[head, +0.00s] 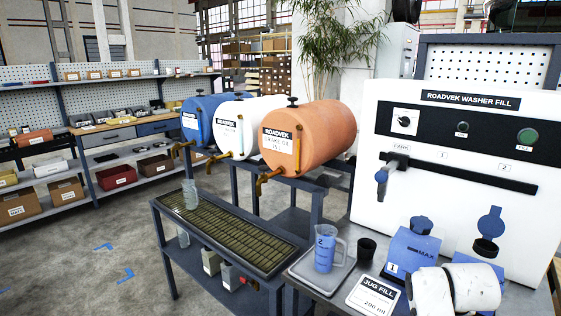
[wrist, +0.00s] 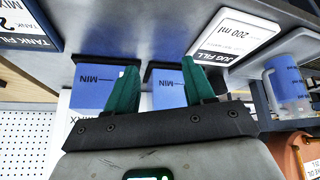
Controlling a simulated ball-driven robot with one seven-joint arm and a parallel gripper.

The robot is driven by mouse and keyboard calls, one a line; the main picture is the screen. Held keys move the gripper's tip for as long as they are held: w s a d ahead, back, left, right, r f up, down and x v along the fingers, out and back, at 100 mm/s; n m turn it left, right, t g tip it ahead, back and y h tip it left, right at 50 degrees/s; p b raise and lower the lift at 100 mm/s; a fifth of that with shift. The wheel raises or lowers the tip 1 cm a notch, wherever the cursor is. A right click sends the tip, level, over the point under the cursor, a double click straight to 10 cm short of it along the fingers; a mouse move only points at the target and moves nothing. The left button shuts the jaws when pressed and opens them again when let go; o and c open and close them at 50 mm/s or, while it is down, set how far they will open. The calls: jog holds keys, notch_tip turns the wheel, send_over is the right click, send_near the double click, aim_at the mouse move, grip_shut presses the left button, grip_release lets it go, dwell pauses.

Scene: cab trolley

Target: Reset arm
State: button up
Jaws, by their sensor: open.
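My gripper (wrist: 160,80) shows in the wrist view with two green fingers spread apart and nothing between them. Beyond the fingers are two blue tanks with MIN marks, one at the left (wrist: 95,88) and one at the right (wrist: 168,90), partly hidden by the fingers. The wrist picture is upside down. In the head view, a white part of my arm (head: 470,288) is at the bottom right, in front of the tanks; my fingers are not seen there. Blue tank 1 (head: 410,252) has its cap on. The second tank (head: 488,268) has its blue lid raised.
A blue jug (head: 324,248) stands on a grey tray (head: 312,283), beside a black cup (head: 367,248) and a JUG FILL card (head: 374,295). The white washer-fill panel (head: 465,150) stands behind. Three drums, including an orange one (head: 315,135), are left of it. Floor at left is clear.

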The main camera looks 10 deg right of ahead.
jog(key=s+a+f+n+y, duration=0.2)
jog(key=s+a+f, duration=0.2)
jog(key=s+a, duration=0.55)
jog(key=s+a+f+n+y, duration=0.1)
jog(key=s+a+f+n, duration=0.25)
jog(key=s+a, duration=0.6)
jog(key=s+d+f+g, duration=0.1)
jog(key=s+f+g, duration=0.1)
jog(key=s, duration=0.5)
jog(key=s+d+f+m+g, duration=0.1)
jog(key=s+d+f+g, duration=0.1)
jog(key=s+f, duration=0.2)
jog(key=s, duration=0.3)
jog(key=shift+s+f, duration=0.15)
jog(key=shift+f, duration=0.15)
